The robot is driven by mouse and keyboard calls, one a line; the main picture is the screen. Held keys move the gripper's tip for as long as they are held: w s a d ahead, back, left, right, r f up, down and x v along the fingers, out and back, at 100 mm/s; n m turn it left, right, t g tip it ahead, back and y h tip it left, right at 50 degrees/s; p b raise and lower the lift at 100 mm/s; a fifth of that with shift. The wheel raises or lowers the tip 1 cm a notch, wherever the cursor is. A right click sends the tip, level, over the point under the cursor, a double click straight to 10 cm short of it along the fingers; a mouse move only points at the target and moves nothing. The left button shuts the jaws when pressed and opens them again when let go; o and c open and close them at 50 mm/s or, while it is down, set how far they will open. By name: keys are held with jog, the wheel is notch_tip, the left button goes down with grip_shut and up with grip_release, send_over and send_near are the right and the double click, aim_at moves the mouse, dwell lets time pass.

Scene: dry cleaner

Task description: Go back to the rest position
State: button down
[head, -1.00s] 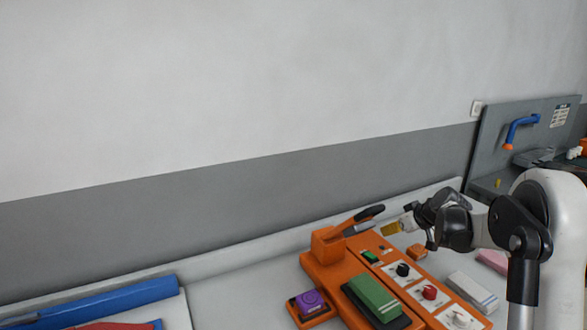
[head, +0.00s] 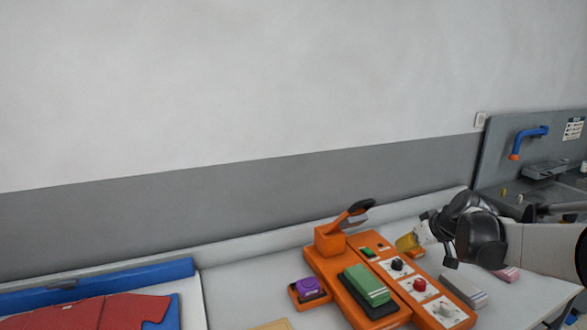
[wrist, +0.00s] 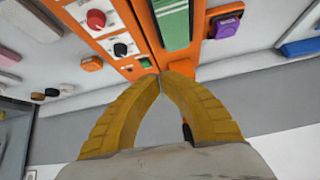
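My gripper (head: 402,243) is in the air over the back right part of the orange station (head: 322,262). In the wrist view its two yellow fingers (wrist: 162,76) curve together and their tips meet. I see nothing held between them. The black and grey wrist and pale arm reach in from the right edge of the head view.
On the station are a green-topped block (head: 366,284), a black knob (head: 397,264), a red knob (head: 420,284) and a black-handled tool (head: 352,211). A purple piece (head: 307,286) sits left. Red cloth (head: 95,312) lies far left. A blue hooked handle (head: 530,135) is back right.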

jog(key=s+a+r+m+h+b, duration=0.15)
jog(key=s+a, duration=0.25)
jog(key=s, duration=0.5)
jog(key=s+a+r+p, duration=0.1)
jog(key=s+a+r, duration=0.1)
jog(key=s+a, duration=0.5)
jog(key=s+f+m, duration=0.1)
jog(key=s+f, duration=0.1)
jog(key=s, duration=0.6)
jog(key=s+f+m+h+b, duration=0.1)
jog(key=s+f, duration=0.2)
jog(key=s, duration=0.5)
jog(key=shift+s+f+g, duration=0.3)
jog(key=shift+s, duration=0.05)
jog(key=shift+a, duration=0.1)
